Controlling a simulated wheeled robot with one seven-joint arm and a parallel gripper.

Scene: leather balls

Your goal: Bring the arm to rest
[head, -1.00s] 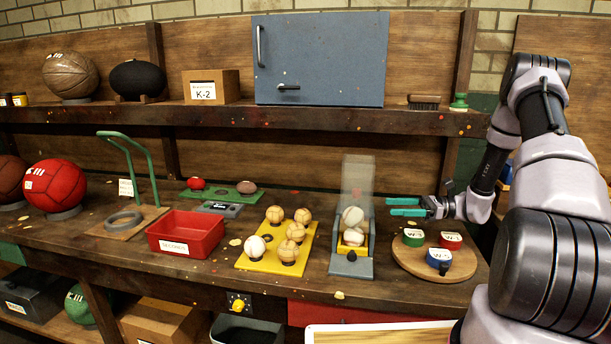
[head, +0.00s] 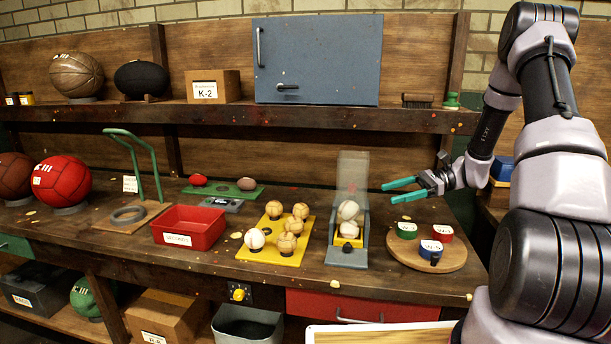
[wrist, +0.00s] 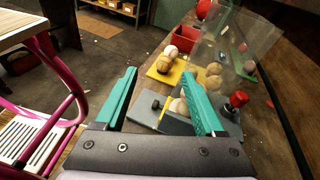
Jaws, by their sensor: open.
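My gripper (head: 400,190) has teal fingers and is open and empty. In the head view it hangs in the air above the bench, just right of the clear-fronted ball dispenser (head: 350,190) and above the round wooden board (head: 428,262). In the wrist view my open fingers (wrist: 160,100) point toward the dispenser, whose clear panel (wrist: 235,45) stands beyond the right finger. Balls sit in the dispenser, and nothing lies between the fingers. My arm reaches in from the right side of the head view.
A yellow board (head: 268,258) with several balls and a red bin (head: 188,228) stand farther left. A shelf (head: 230,116) with a blue cabinet (head: 315,60) runs above the bench. A pink-framed stand (wrist: 50,100) shows in the wrist view.

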